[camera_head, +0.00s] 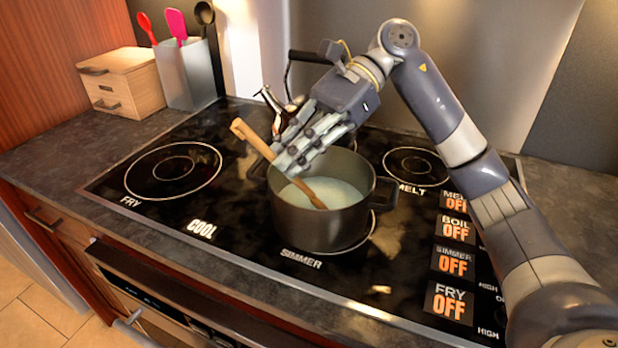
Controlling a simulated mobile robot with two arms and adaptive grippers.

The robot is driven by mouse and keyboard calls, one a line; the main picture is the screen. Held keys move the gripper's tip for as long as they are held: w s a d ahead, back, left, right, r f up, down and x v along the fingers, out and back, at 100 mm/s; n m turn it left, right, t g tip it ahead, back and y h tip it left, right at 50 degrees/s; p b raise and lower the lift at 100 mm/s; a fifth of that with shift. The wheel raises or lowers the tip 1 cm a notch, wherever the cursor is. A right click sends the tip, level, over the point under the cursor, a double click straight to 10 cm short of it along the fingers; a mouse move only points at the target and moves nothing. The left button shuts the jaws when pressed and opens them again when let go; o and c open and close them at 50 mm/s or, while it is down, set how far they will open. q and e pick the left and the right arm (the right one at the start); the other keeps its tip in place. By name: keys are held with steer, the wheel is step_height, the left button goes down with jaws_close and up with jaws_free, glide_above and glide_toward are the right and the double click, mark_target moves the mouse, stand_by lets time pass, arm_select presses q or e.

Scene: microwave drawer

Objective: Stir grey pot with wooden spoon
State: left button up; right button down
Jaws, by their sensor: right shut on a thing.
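The grey pot (315,228) stands on the simmer burner of the black cooktop, with pale liquid (342,192) inside. The wooden spoon (250,138) is tilted, its lower end in the liquid and its handle end rising past the pot's left rim. My right gripper (285,165) is above the pot, shut on the wooden spoon around its middle. The fingers hide part of the spoon and the pot's back rim. My left gripper is not in view.
A kettle-like metal vessel with a black handle (308,57) stands behind my gripper, partly hidden. A utensil holder (188,75) and small wooden drawer box (120,82) stand at the back left. The fry burner (172,171) and the melt burner (416,166) are empty.

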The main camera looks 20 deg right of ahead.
steer(key=shift+s+a+r+p, duration=0.1)
steer(key=shift+a+r+p, duration=0.3)
steer(key=shift+r, duration=0.25)
steer(key=shift+s+a+r+p, duration=0.1)
steer(key=shift+a+r+p, duration=0.3)
steer(key=shift+r, duration=0.25)
steer(key=shift+s+a+r+p, duration=0.1)
steer(key=shift+a+r+p, duration=0.5)
steer(key=shift+r, duration=0.35)
steer(key=shift+s+a+r+p, duration=0.1)
steer(key=shift+a+r+p, duration=0.45)
steer(key=shift+r, duration=0.35)
steer(key=shift+s+a+r+p, duration=0.1)
steer(key=shift+a+r+p, duration=0.5)
steer(key=shift+r, duration=0.35)
arm_select(q)
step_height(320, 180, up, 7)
steer(key=p, duration=0.1)
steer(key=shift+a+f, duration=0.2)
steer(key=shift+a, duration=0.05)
arm_select(e)
steer(key=shift+s+a+r, duration=0.15)
steer(key=shift+a+r, duration=0.6)
steer(key=shift+r, duration=0.3)
steer(key=shift+r+p, duration=1.95)
steer(key=shift+r, duration=0.6)
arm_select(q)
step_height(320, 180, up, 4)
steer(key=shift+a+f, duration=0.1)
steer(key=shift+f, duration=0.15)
